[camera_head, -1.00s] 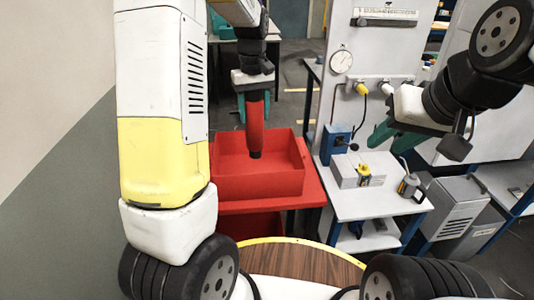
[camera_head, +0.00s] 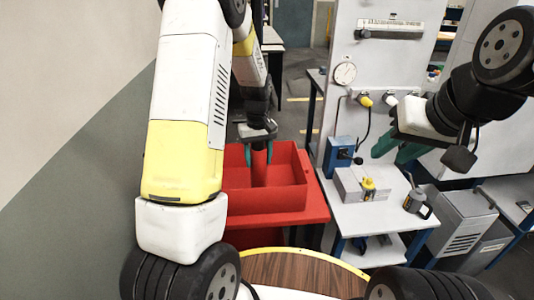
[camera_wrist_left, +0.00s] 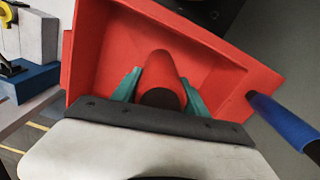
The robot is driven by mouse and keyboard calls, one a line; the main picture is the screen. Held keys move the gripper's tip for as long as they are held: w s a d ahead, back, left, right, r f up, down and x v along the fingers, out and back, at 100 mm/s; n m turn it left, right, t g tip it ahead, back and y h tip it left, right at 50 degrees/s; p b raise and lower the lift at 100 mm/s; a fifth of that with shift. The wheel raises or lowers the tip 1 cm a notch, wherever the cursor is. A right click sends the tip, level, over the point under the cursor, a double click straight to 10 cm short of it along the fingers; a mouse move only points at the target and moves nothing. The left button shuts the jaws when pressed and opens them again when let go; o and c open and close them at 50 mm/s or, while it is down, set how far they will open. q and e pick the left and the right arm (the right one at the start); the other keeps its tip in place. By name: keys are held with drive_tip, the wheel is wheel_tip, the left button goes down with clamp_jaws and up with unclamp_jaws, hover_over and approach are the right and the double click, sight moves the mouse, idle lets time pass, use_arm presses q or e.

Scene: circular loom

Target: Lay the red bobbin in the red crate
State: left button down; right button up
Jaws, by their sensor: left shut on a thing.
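The red bobbin (camera_head: 259,168) is held upright between the teal fingers of my left gripper (camera_head: 260,153), low inside the red crate (camera_head: 265,200). In the left wrist view, the bobbin (camera_wrist_left: 160,68) shows with its dark end towards the camera, a finger on each side, and the crate (camera_wrist_left: 88,60) around it. I cannot tell whether the bobbin touches the crate floor. My right gripper (camera_head: 396,148) is raised at the right, beside the white panel; its teal fingers look apart and empty.
The crate stands on a red table (camera_head: 314,208). A round wooden top (camera_head: 300,270) is in front.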

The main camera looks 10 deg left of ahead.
use_arm(q)
drive_tip(key=shift+f, duration=1.15)
drive_tip(key=shift+f, duration=0.15)
drive_tip(key=c, duration=0.6)
unclamp_jaws()
